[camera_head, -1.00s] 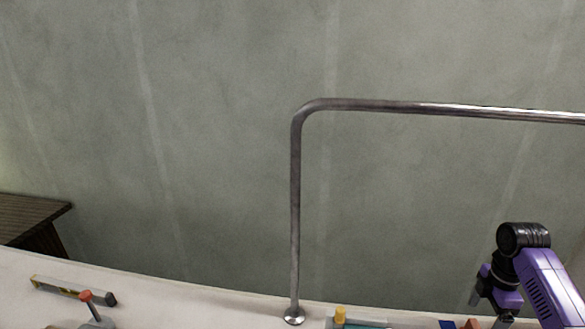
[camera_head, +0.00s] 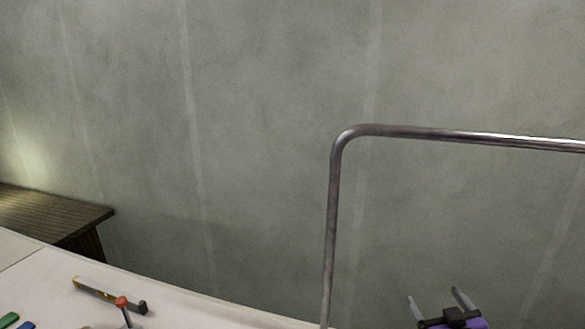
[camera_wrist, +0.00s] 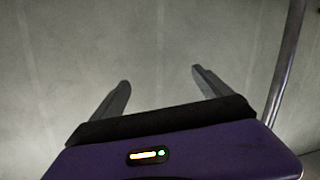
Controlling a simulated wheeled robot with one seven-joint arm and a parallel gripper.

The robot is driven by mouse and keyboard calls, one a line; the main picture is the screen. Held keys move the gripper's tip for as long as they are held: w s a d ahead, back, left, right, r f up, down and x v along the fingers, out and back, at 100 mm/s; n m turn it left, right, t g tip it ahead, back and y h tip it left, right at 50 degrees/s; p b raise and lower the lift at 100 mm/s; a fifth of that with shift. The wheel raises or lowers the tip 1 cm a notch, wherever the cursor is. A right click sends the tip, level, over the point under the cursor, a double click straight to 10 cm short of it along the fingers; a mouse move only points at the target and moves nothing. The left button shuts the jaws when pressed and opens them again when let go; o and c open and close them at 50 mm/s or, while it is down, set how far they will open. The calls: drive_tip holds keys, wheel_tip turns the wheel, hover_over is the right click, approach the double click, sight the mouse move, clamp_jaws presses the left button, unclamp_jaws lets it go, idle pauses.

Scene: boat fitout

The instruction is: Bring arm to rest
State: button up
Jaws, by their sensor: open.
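My gripper (camera_head: 437,301) is at the bottom right of the head view, its two grey fingers pointing up and spread apart with nothing between them. It also shows in the wrist view (camera_wrist: 160,88), open and empty, with the grey wall behind the fingers. The purple body of my wrist fills the lower part of that view. Most of my arm is outside the head view.
A bent steel rail (camera_head: 331,220) rises beside my gripper; it also shows at the right of the wrist view (camera_wrist: 286,60). A white surface (camera_head: 190,308) holds a level (camera_head: 100,292) and a red-topped tool (camera_head: 123,304). A dark wooden table (camera_head: 50,212) stands at left.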

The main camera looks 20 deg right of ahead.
drive_tip(key=s+a+r+m+t+h, duration=0.1)
drive_tip(key=s+a+m+t, duration=0.25)
drive_tip(key=s+a, duration=1.5)
drive_tip(key=s+a+n+g+y, duration=0.1)
drive_tip(key=s+a+n+y, duration=0.1)
drive_tip(key=s, duration=0.8)
drive_tip(key=s+a+n+g+y, duration=0.2)
drive_tip(key=s+a+y, duration=0.2)
drive_tip(key=s, duration=0.6)
drive_tip(key=shift+s+a+f+n+y, duration=0.3)
drive_tip(key=shift+s+a+f+n, duration=0.1)
drive_tip(key=shift+a, duration=0.55)
drive_tip(key=shift+c, duration=0.2)
